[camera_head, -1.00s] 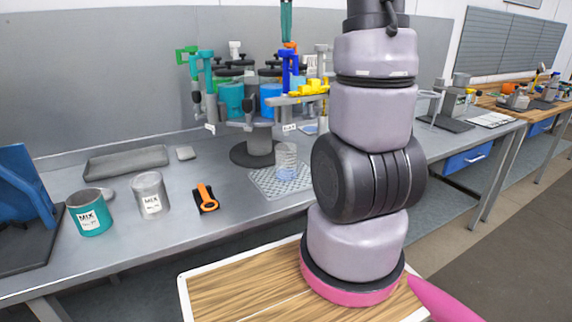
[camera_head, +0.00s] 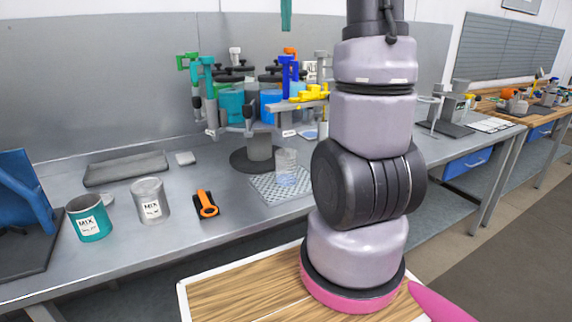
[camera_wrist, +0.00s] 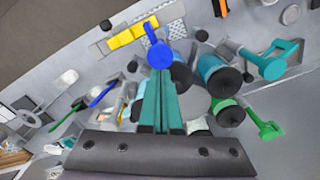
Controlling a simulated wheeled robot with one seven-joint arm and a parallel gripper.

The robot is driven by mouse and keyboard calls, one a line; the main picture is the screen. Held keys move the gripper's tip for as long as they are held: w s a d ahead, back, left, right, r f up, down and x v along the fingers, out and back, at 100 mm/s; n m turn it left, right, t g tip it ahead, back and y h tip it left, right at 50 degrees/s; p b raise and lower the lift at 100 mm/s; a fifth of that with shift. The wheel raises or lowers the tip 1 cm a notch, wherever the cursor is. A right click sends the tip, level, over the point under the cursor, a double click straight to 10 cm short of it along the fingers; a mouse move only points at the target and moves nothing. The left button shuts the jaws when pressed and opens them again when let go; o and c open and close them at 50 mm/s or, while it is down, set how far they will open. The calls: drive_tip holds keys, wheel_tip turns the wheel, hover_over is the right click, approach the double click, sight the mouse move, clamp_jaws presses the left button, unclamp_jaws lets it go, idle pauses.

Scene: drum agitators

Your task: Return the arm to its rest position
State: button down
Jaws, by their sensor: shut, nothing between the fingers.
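My arm (camera_head: 365,125) stands upright in front of the bench, its upper part cut off by the top edge of the head view. My gripper (camera_head: 286,14) shows as a teal finger piece at the top edge, above the drum agitator rig (camera_head: 258,148). In the wrist view, the teal fingers of my gripper (camera_wrist: 161,98) are together and hold nothing. Below them lie the rig's teal and blue drums, a blue-topped handle (camera_wrist: 160,55) and a yellow clamp (camera_wrist: 132,34).
A teal MIX can (camera_head: 89,218), a grey can (camera_head: 150,200), an orange-handled tool (camera_head: 206,203), a grey tray (camera_head: 126,168) and a glass beaker (camera_head: 286,168) on a mat stand on the bench (camera_head: 240,215). A blue bin (camera_head: 22,195) is at the far left.

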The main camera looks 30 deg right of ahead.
drive_tip(key=shift+r, duration=0.75)
drive_tip(key=s+a+f+t+y, duration=0.1)
drive_tip(key=s+a+f+t, duration=0.2)
drive_tip(key=s, duration=0.6)
drive_tip(key=s+a+f+n+t+y, duration=0.1)
drive_tip(key=s+a+f+t, duration=0.3)
drive_tip(key=s+a+f, duration=0.3)
drive_tip(key=s+a, duration=0.3)
drive_tip(key=shift+s+a, duration=0.2)
drive_tip(key=shift+s, duration=0.1)
idle(0.4)
